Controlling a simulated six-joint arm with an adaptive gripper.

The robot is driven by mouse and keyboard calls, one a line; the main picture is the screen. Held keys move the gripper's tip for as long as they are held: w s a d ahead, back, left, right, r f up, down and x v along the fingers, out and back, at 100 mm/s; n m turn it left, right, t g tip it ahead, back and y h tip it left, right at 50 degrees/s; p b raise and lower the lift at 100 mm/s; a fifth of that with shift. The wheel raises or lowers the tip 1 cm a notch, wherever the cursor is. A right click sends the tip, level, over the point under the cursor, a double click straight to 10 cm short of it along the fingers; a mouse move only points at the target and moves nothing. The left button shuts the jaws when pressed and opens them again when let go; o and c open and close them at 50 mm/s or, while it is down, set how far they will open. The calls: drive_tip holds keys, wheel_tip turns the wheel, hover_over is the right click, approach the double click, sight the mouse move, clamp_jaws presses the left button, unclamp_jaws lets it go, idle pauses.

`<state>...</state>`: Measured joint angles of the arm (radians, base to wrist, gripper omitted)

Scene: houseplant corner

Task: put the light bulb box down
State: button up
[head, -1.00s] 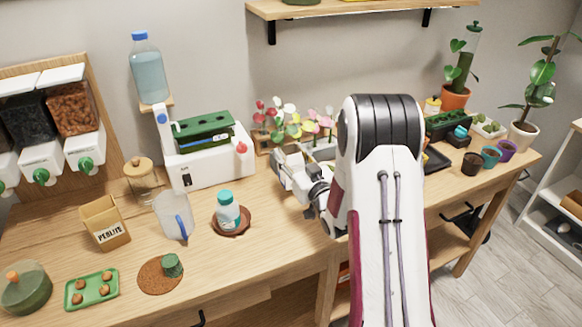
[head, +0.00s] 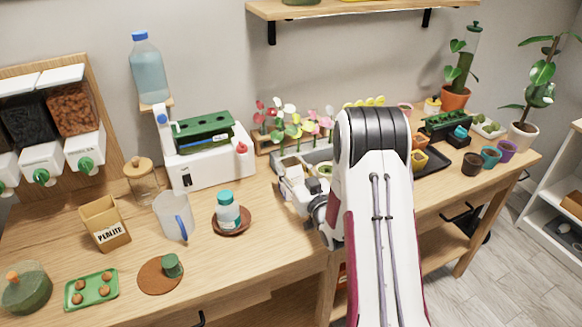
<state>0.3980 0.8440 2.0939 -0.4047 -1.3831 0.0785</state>
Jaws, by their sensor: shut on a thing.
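My gripper (head: 290,172) is low over the wooden table (head: 262,262), just right of the white machine with the green top. It is shut on the light bulb box. I cannot make out the box apart from the pale gripper parts, and my arm hides much of that area. A grey tray (head: 318,156) lies right beside and behind the gripper, partly hidden. I cannot tell whether the box touches the table or the tray.
A row of flowers (head: 295,125) stands behind the gripper. The white machine (head: 210,165) is to its left. The table front near the gripper is clear.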

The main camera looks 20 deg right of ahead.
drive_tip(key=shift+f, duration=0.1)
idle(0.3)
drive_tip(key=o, duration=1.1)
drive_tip(key=s, duration=1.2)
